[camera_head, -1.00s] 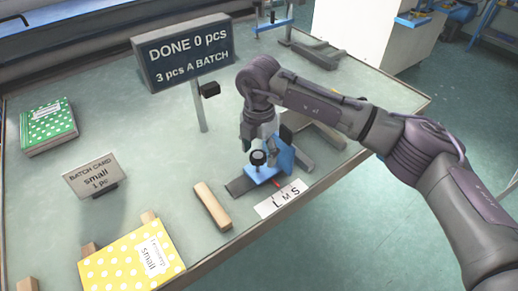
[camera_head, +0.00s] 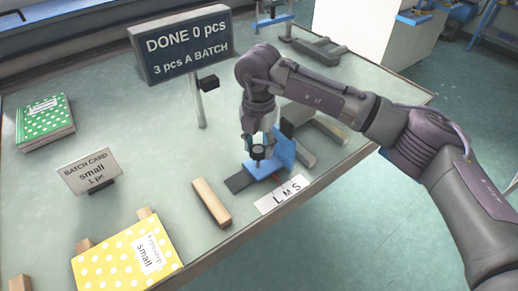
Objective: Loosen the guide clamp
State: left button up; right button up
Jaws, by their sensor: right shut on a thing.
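The guide clamp shows as a black round knob (camera_head: 257,152) on a blue guide bracket (camera_head: 283,153). The bracket stands on a dark grey rail (camera_head: 238,183) on the table. A white scale card with the letters L M S (camera_head: 282,195) lies in front of it. My right gripper (camera_head: 257,142) points down and is shut on the black knob, with its fingertips around the knob's top. The gripper partly hides the knob and the part of the bracket behind it. My left gripper is not in view.
A "DONE 0 pcs" sign (camera_head: 181,45) stands on a post left of my arm. A batch card (camera_head: 89,170) reads small, 1 pc. A yellow dotted booklet (camera_head: 118,261), a green dotted booklet (camera_head: 45,122) and a wooden block (camera_head: 211,203) lie leftward.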

jog(key=n+b, duration=0.4)
jog(key=shift+a+f+n, duration=0.1)
jog(key=shift+f+n, duration=0.1)
jog(key=shift+n, duration=0.1)
jog(key=n+b, duration=0.3)
jog(key=n, duration=0.1)
jog(key=shift+r+n+b, duration=0.1)
jog(key=shift+n+b, duration=0.2)
jog(key=shift+b, duration=0.1)
jog(key=n+b, duration=0.2)
jog(key=n, duration=0.2)
jog(key=shift+a+n, duration=0.15)
jog(key=shift+n, duration=0.15)
jog(key=n+b, duration=0.1)
jog(key=n, duration=0.3)
jog(key=shift+r+n, duration=0.15)
jog(key=shift+n, duration=0.25)
jog(key=o, duration=1.1)
jog(key=shift+s, duration=0.1)
jog(key=shift+o, duration=0.2)
